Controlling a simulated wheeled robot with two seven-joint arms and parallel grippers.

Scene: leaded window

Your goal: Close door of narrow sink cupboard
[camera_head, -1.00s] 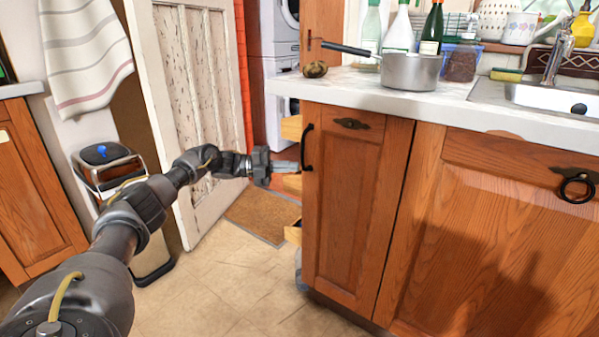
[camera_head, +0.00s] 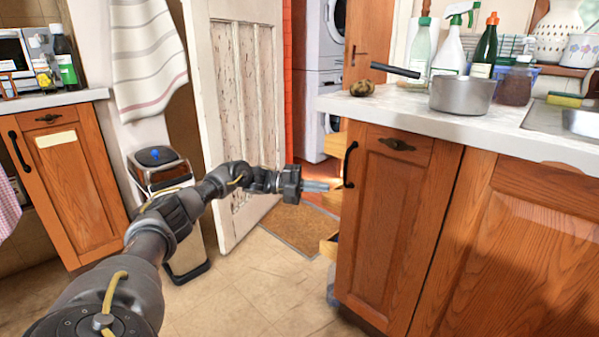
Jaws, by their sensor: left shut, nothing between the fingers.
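The narrow cupboard door (camera_head: 388,228) is a wooden panel under the left end of the counter, with a black bar handle (camera_head: 350,165) along its left edge. It looks roughly in line with the wider wooden front to its right; I cannot tell how far open it stands. My left gripper (camera_head: 331,186) is shut and empty. Its fingertips are just left of the handle's lower end, at the door's left edge. I cannot tell whether they touch. My right gripper is out of view.
A saucepan (camera_head: 462,95) and several bottles stand on the counter (camera_head: 400,112). A bin (camera_head: 160,172) and a worn white door (camera_head: 236,110) stand left.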

